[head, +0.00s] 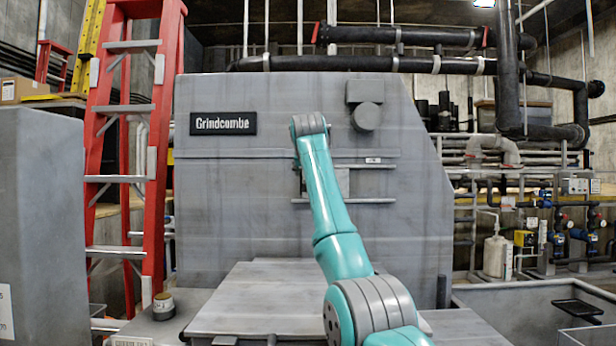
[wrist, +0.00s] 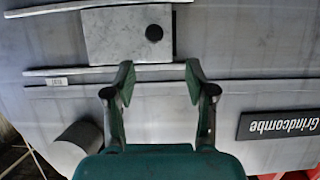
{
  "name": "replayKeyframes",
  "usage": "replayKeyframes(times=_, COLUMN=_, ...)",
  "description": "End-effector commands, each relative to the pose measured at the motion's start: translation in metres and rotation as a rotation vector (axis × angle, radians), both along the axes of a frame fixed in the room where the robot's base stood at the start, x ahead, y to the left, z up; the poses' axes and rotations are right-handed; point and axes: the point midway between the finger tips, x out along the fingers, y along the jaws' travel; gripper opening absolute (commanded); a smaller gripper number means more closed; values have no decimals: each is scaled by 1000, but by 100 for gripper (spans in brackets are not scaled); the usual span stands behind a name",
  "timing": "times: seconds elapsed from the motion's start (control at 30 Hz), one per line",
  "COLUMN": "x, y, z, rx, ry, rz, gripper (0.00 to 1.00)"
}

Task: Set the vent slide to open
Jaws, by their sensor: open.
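The vent slide is a flat grey plate (wrist: 100,38) with a round black knob (wrist: 154,33), held between two parallel rails. In the upside-down wrist view it sits toward the rails' right end, with bare panel to its left. In the head view the plate (head: 343,181) is left of the rails' middle, partly behind my arm. My gripper (wrist: 157,78) is open and empty in the wrist view. Its fingertips appear over the nearer rail, with the knob beyond them in the picture; touching cannot be told. My arm hides most of the gripper in the head view.
The slide is on the grey compactor front with a Grindcombe nameplate (head: 223,123) and a round fitting (head: 366,117) above. A small white label (head: 373,160) sits by the upper rail. A grey ledge (head: 255,300) juts out below. A red ladder (head: 127,150) stands left.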

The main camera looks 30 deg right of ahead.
Motion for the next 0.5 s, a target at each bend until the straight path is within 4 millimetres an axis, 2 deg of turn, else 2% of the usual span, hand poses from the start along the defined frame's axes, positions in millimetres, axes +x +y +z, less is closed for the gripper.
replayKeyframes(times=0.5, x=22, y=60, z=35, rx=-24, ry=-144, rz=162, gripper=55)
